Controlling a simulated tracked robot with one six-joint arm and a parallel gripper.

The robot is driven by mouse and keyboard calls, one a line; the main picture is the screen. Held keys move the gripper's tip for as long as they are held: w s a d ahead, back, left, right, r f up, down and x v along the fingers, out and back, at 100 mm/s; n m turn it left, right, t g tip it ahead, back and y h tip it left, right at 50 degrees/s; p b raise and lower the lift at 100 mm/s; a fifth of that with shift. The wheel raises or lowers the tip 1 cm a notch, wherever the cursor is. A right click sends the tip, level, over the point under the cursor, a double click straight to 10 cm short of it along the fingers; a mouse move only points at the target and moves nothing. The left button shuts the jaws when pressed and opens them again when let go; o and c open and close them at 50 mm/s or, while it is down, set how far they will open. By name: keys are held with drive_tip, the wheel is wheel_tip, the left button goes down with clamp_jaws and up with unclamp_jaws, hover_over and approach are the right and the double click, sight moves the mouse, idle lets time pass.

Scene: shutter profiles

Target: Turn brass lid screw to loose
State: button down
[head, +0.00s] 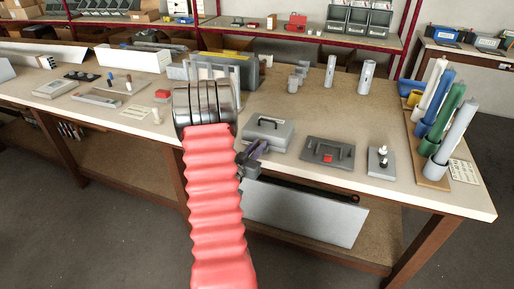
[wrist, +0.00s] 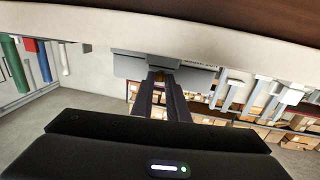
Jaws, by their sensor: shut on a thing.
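My gripper (head: 254,152) is at the front left corner of a grey lidded box (head: 270,131) with a dark handle on the bench. In the wrist view, which is turned upside down, the two dark fingers (wrist: 164,84) close together on a small brownish-brass thing at their tips, which I take for the brass lid screw (wrist: 163,71). It sits against a grey box side (wrist: 133,66). The fingers cover most of it, so I cannot tell how far it is turned. In the head view the screw is hidden by my gripper and arm.
A darker flat case (head: 328,153) with a red catch lies to the right, then a small grey block (head: 380,163) with a white knob. Coloured tubes (head: 452,122) stand at the right end. Grey cylinders (head: 330,72) stand behind. The bench front between the cases is clear.

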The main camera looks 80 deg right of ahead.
drive_tip(key=shift+s+n+t, duration=0.25)
drive_tip(key=shift+n+t, duration=0.5)
drive_tip(key=shift+t, duration=0.45)
drive_tip(key=shift+s+n+t, duration=0.2)
drive_tip(key=shift+n+t, duration=0.6)
drive_tip(key=shift+t, duration=0.4)
drive_tip(key=shift+s+n+t, duration=0.25)
drive_tip(key=shift+n+t, duration=0.5)
drive_tip(key=shift+t, duration=0.45)
drive_tip(key=shift+s+d+n+t+y, duration=0.15)
drive_tip(key=shift+n+t+y, duration=0.15)
drive_tip(key=shift+n+t, duration=0.6)
drive_tip(key=shift+s+n+t+y, duration=0.1)
drive_tip(key=shift+n+t+y, duration=0.3)
drive_tip(key=shift+t, duration=0.8)
drive_tip(key=shift+r+n+t, duration=0.1)
drive_tip(key=shift+n+t, duration=0.3)
drive_tip(key=c, duration=1.7)
unclamp_jaws()
drive_tip(key=shift+s, duration=0.1)
